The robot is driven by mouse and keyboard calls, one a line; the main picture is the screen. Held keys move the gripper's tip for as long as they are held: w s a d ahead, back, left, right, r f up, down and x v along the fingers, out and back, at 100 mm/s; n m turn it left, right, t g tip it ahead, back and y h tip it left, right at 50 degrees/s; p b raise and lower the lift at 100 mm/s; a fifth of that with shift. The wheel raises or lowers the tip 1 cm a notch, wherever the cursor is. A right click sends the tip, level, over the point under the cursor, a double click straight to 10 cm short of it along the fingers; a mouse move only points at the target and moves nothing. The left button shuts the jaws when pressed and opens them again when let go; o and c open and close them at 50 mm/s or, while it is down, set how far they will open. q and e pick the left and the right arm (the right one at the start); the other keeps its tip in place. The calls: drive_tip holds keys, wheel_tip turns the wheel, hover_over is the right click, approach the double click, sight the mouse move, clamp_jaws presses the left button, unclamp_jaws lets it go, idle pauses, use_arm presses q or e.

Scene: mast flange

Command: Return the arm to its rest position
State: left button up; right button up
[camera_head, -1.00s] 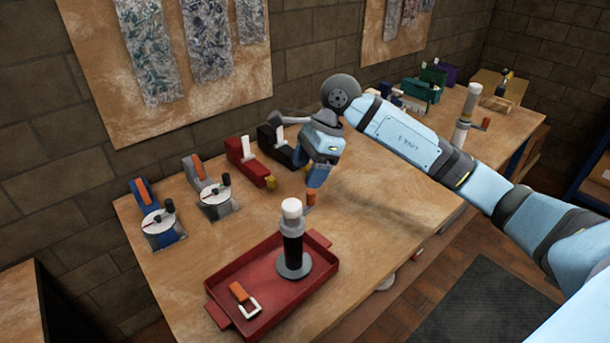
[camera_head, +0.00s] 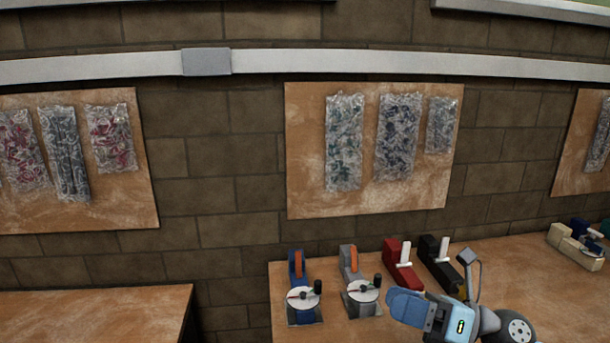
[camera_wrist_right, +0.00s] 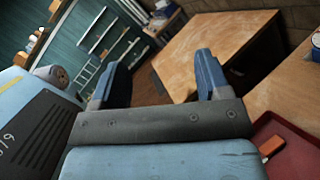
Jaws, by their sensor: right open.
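My right gripper (camera_head: 406,306) shows at the bottom of the head view, in front of the bench with its blue fingers pointing left. Its pale blue wrist and dark round joint are beside it at the bottom edge. In the right wrist view my right gripper (camera_wrist_right: 157,76) has its two blue fingers wide apart, with nothing between them. The red tray (camera_wrist_right: 300,165) shows at the lower right of the right wrist view, clear of the fingers, with an orange-topped piece (camera_wrist_right: 271,146) in it. My left gripper is in neither view.
On the workbench (camera_head: 330,332) stand a blue device (camera_head: 303,300), a grey one (camera_head: 362,298), a red one (camera_head: 402,265) and a black one (camera_head: 437,262). A second wooden table (camera_head: 90,315) is at left. Bagged parts hang on wall boards (camera_head: 300,150).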

drive_tip(key=s+d+f+m+t+h, duration=0.1)
drive_tip(key=d+f+m+t+h, duration=0.4)
drive_tip(key=m, duration=0.6)
drive_tip(key=s+d+f+m+t+h, duration=0.1)
drive_tip(key=d+f+m+t+h, duration=0.15)
drive_tip(key=m+h, duration=0.75)
drive_tip(key=s+d+f+m+t+h, duration=0.1)
drive_tip(key=d+f+m+t+h, duration=0.25)
drive_tip(key=m, duration=0.95)
drive_tip(key=s+f+m+g, duration=0.4)
drive_tip(key=s+f+g, duration=0.3)
drive_tip(key=s, duration=0.4)
drive_tip(key=s+f+m+g, duration=0.4)
drive_tip(key=s+f+g, duration=0.35)
drive_tip(key=s, duration=0.25)
drive_tip(key=w+a+f+n+t+y+p, duration=0.1)
drive_tip(key=w+a+f+t+y+p, duration=0.2)
drive_tip(key=t+p, duration=0.5)
drive_tip(key=w+a+f+p, duration=0.1)
drive_tip(key=w+a, duration=0.1)
drive_tip(key=a, duration=0.1)
drive_tip(key=shift+w+a+f, duration=0.25)
drive_tip(key=shift+w+f, duration=0.1)
